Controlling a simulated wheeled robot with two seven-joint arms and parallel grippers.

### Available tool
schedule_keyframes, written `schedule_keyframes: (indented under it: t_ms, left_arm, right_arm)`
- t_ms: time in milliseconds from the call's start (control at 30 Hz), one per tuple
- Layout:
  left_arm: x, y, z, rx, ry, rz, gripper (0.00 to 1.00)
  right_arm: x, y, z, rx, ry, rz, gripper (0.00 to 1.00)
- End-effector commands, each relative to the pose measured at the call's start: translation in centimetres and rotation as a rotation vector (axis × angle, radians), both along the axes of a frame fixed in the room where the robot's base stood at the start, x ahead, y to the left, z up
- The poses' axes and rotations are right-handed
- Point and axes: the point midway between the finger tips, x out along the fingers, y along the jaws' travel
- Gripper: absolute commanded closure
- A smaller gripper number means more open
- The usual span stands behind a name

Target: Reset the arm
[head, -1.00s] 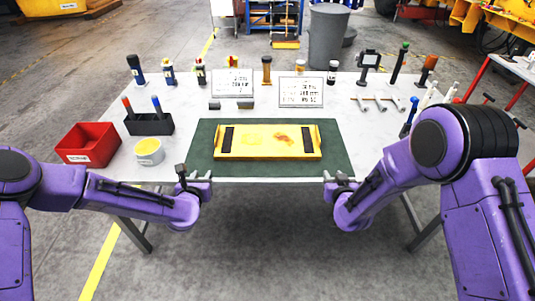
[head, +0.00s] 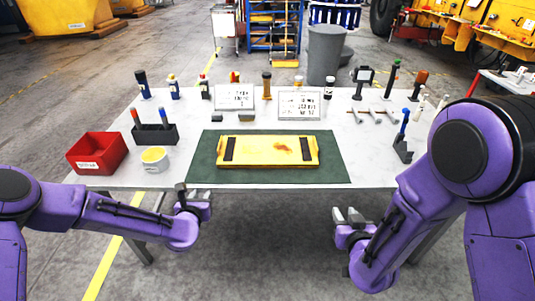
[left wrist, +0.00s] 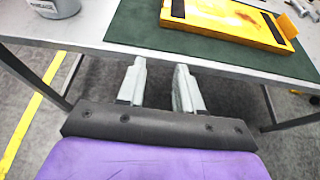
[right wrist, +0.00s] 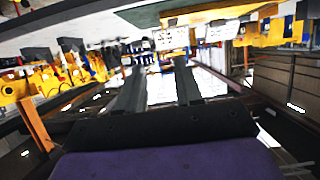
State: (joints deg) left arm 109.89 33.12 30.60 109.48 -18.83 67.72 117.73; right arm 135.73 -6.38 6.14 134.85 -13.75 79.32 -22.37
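My left gripper (head: 194,198) is in front of the table's front edge at the left. In the left wrist view its two fingers (left wrist: 160,88) are apart with nothing between them. My right gripper (head: 347,218) is in front of and below the table edge at the right. In the right wrist view its fingers (right wrist: 158,88) are apart and empty; that view is tilted and blurred. A yellow casting (head: 268,151) with two black strips and a rusty patch lies on the green mat (head: 335,168). It also shows in the left wrist view (left wrist: 225,18). Neither gripper touches it.
The white table (head: 370,150) also holds a red bin (head: 97,154), a white tub (head: 155,160), a dark holder (head: 155,134) and printed cards (head: 299,105). Bottles and tools line its back and right side. The floor before the table is clear.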

Motion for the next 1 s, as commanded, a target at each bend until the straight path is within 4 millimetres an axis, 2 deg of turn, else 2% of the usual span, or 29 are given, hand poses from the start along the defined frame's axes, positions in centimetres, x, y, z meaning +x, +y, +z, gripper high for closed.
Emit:
schedule_keyframes:
  t_ms: [467, 567, 667, 767, 867, 900, 967, 1000]
  left_arm:
    - [0.0, 0.0, 0.0, 0.011, 0.0, -0.005, 0.65]
    - [0.0, 0.0, 0.0, 0.133, 0.001, -0.053, 0.65]
    - [-1.2, -0.1, -1.0, 0.408, 0.041, -0.17, 0.65]
    - [-5.5, -0.5, -5.2, 0.784, 0.154, -0.397, 0.65]
    - [-12.1, -0.7, -11.7, 1.164, 0.286, -0.717, 0.65]
    - [-15.1, -0.4, -14.1, 1.299, 0.335, -0.857, 0.65]
    - [-19.6, 0.5, -17.3, 1.48, 0.4, -1.073, 0.65]
    - [-22.6, 1.4, -19.3, 1.584, 0.441, -1.219, 0.65]
  right_arm:
    - [-0.2, 0.0, 0.1, 0.003, 0.0, -0.001, 0.65]
    - [-0.2, 0.0, 0.0, 0.024, 0.004, -0.009, 0.65]
    - [-0.6, -0.3, -0.4, 0.07, 0.027, -0.043, 0.65]
    - [-1.7, -1.5, -2.4, 0.127, 0.08, -0.115, 0.65]
    - [-4.4, -3.2, -7.8, 0.181, 0.19, -0.214, 0.65]
    - [-5.9, -3.9, -10.1, 0.196, 0.239, -0.256, 0.65]
    - [-8.4, -4.9, -13.8, 0.217, 0.317, -0.321, 0.65]
    - [-10.3, -5.6, -16.2, 0.225, 0.372, -0.365, 0.65]
